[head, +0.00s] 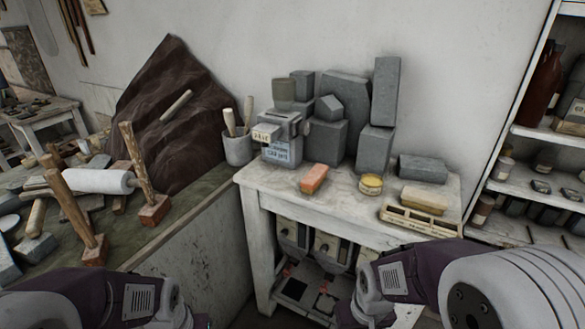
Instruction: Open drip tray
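I cannot pick out one part as the drip tray for certain. Under the white table, two grey box-like units (328,245) stand side by side, partly shaded by the tabletop. Dark, flat tray-like parts (292,289) lie low below them; whether they are in or out is unclear. A small grey machine (281,136) with labels stands on the tabletop. My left arm reaches in at the lower left and my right arm at the lower right, in front of the table. Both grippers are outside the picture.
A cluttered bench (190,205) stands left, with wooden posts and a roller. Shelves (540,175) stand right.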

